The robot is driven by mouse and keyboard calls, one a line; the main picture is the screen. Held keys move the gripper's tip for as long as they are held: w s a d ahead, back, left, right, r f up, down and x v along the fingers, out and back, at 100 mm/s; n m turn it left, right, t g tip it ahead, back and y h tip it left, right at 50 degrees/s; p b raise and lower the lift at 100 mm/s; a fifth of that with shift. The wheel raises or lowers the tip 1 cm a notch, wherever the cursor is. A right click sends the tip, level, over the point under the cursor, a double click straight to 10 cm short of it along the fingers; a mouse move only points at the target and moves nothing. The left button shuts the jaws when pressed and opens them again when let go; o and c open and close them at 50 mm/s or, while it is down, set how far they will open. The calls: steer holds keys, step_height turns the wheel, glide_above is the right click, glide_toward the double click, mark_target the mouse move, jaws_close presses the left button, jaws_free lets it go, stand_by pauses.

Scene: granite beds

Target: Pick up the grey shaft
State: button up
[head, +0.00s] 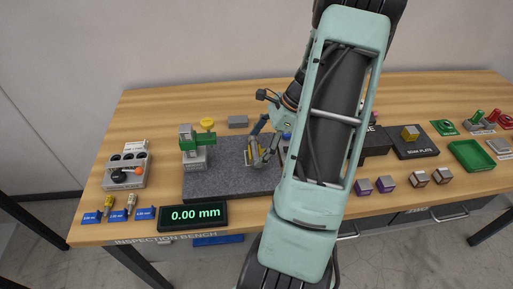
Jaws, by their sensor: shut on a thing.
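My gripper (266,147) is low over the dark granite plate (225,178), in the middle of the bench. Its fingers are shut on a small, slim grey piece, which looks like the grey shaft (258,149). A small yellow and grey piece (250,157) shows right beside it, and the two are hard to tell apart at this size. I cannot tell whether the shaft is touching what is below it. My arm hides the plate's right part.
A green and grey gauge stand (194,146) is on the plate's left. A black readout (193,215) showing 0.00 mm is in front. A grey tray (127,171) stands at left. Several small blocks (387,184) and a green tray (471,155) lie right of my arm.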

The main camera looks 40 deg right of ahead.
mark_target(257, 149)
steer(key=shift+r, duration=0.55)
step_height(257, 149, up, 2)
steer(key=shift+r, duration=0.2)
steer(key=s+a+r+b, duration=0.1)
steer(key=s+a+r, duration=0.6)
steer(key=s+r, duration=0.2)
steer(key=s, duration=0.2)
steer(key=shift+s+a+r+b, duration=0.25)
steer(key=shift+s+b, duration=0.05)
steer(key=shift+s, duration=0.1)
steer(key=shift+d, duration=0.1)
